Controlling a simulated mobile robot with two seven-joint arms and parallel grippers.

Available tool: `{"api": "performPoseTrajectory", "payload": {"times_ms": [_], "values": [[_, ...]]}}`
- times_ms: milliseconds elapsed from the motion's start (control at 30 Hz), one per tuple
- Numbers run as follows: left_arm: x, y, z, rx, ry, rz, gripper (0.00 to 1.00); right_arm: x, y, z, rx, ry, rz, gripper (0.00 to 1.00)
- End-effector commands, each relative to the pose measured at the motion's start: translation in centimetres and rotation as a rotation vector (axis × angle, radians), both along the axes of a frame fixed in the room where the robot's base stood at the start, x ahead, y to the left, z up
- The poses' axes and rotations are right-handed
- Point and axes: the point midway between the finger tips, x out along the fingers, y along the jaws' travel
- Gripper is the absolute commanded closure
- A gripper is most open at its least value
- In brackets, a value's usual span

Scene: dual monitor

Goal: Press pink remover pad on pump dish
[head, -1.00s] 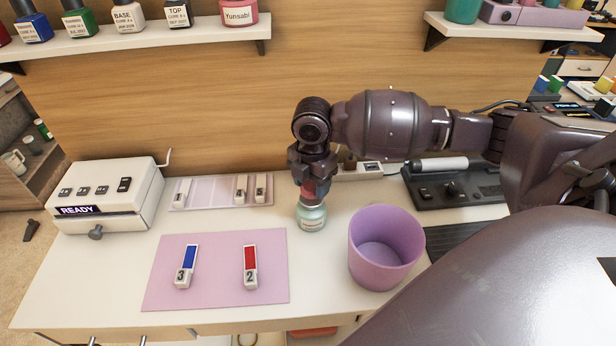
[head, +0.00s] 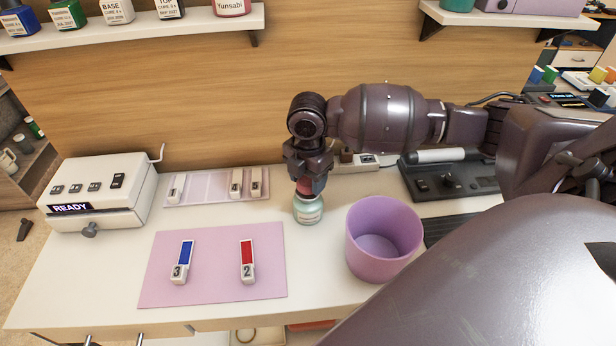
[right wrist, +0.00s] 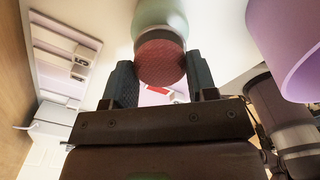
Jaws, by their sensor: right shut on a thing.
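The pump dish (head: 308,212) is a pale green jar with a label, upright on the white table just left of the lilac bin. The pink remover pad (head: 309,187) is a reddish-pink disc at the top of the dish. My right gripper (head: 310,184) points down over the dish and is shut on the pad. In the right wrist view, the pad (right wrist: 160,62) shows its round face between the two dark fingers (right wrist: 162,85), with the pale dish (right wrist: 160,14) just beyond it. I cannot tell how firmly the pad touches the dish top. My left gripper is out of view.
The lilac bin (head: 359,247) stands close right of the dish. A pink mat (head: 212,284) holds blue and red swatches at left. Behind are a swatch tray (head: 210,189), a white READY machine (head: 110,200) and a dark console (head: 450,184). Shelves hang above.

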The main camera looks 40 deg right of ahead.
Motion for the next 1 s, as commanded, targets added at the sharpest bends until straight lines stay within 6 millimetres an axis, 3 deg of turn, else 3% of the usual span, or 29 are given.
{"api": "performPoseTrajectory", "payload": {"times_ms": [1000], "values": [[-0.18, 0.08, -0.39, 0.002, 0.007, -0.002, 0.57, 0.0, 0.01, -1.04, 0.001, 0.001, 0.0, 0.67]]}}
